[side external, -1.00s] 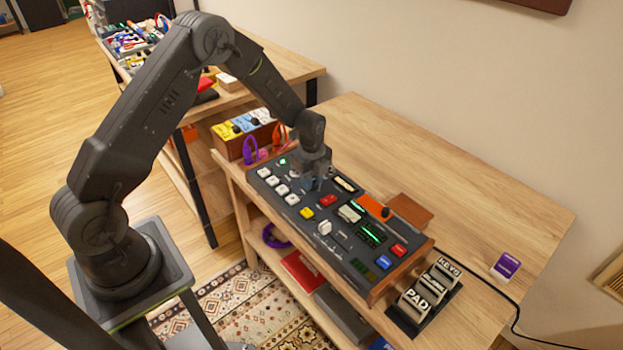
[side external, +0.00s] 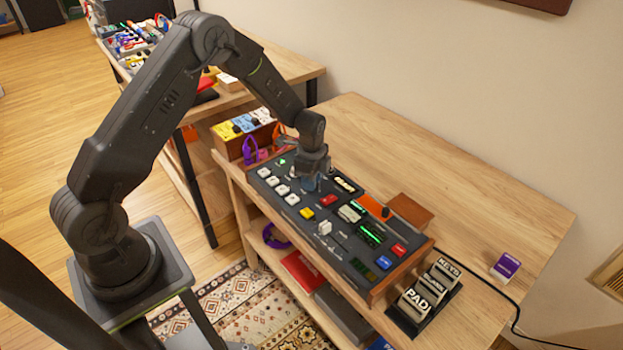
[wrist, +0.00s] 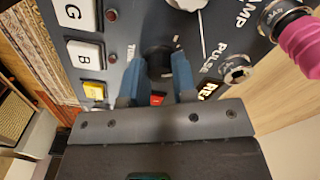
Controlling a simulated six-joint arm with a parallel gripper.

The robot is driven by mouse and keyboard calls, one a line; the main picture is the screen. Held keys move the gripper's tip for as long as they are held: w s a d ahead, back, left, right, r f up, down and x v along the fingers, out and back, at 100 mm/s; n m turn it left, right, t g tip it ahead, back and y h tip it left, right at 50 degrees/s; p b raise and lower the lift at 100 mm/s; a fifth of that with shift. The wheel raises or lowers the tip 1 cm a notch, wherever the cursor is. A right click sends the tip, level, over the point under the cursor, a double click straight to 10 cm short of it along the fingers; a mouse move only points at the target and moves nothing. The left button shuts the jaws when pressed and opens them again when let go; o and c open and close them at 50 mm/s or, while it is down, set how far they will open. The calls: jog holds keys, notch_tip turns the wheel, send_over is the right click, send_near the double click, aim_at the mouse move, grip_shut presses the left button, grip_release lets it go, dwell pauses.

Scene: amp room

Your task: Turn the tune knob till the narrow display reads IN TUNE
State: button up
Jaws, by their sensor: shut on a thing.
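The tune knob (wrist: 160,60) is a dark round knob on the grey panel, with part of a "TUNE" label beside it in the wrist view. My gripper (wrist: 158,80) is shut on it, with one blue finger on each side. In the side external view my gripper (side external: 312,186) points down at the panel and hides the knob.
White buttons (side external: 283,190) stand left of my gripper. A red button (side external: 328,200) and a yellow button (side external: 307,213) are close in front. In the wrist view a metal jack with a pink plug (wrist: 300,48) stands at upper right.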

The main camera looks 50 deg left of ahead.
jog(key=n, duration=0.3)
jog(key=shift+n, duration=2.1)
jog(key=o, duration=0.9)
jog(key=shift+o, duration=0.2)
jog(key=shift+r, duration=0.1)
notch_tip(320, 180, up, 14)
